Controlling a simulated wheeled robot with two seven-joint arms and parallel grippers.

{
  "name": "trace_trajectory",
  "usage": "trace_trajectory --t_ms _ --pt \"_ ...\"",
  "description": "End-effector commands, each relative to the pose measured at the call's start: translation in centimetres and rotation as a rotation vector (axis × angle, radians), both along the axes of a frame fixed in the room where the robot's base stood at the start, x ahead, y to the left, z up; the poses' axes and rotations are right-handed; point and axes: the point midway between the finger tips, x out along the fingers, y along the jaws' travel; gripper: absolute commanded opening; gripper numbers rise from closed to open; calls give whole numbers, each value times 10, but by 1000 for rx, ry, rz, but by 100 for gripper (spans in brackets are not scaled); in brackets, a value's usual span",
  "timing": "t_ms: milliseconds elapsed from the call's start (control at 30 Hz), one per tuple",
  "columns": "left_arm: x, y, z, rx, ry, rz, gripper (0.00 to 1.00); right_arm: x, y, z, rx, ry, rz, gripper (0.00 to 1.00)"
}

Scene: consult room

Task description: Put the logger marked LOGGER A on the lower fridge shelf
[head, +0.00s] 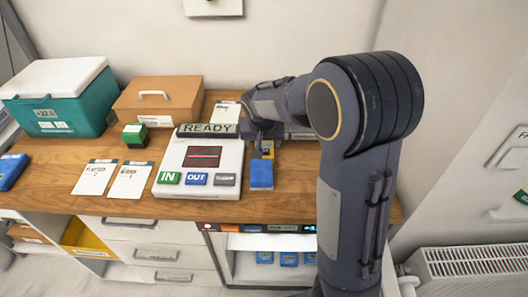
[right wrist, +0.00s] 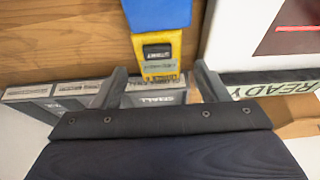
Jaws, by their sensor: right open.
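A logger with a blue body (head: 261,175) lies on the wooden counter to the right of the white reader; its yellow end points toward my right gripper (head: 264,146). In the right wrist view the logger's yellow end (right wrist: 158,50) has a small dark window and a label too small to read. The right gripper's fingers (right wrist: 160,78) are open, one on each side of the line of the yellow end, with nothing held. The fridge (head: 270,242) is below the counter, with its pale interior visible. My left gripper is not in view.
The white reader (head: 200,158) has a READY sign and IN and OUT buttons. Cards (head: 130,180), a green block (head: 135,134), a brown box (head: 158,103) and a teal cooler (head: 60,108) stand leftward. Blue items (head: 288,259) sit in the fridge. A radiator (head: 470,262) is at right.

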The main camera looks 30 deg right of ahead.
Motion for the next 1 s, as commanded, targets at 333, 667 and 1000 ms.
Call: trace_trajectory --t_ms 333,667,1000 --pt "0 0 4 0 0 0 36 10 -8 -46 0 5 0 67" --pt "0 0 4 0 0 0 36 12 -9 -50 3 1 1 65" --pt "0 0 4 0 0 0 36 13 -9 -50 3 1 1 25"
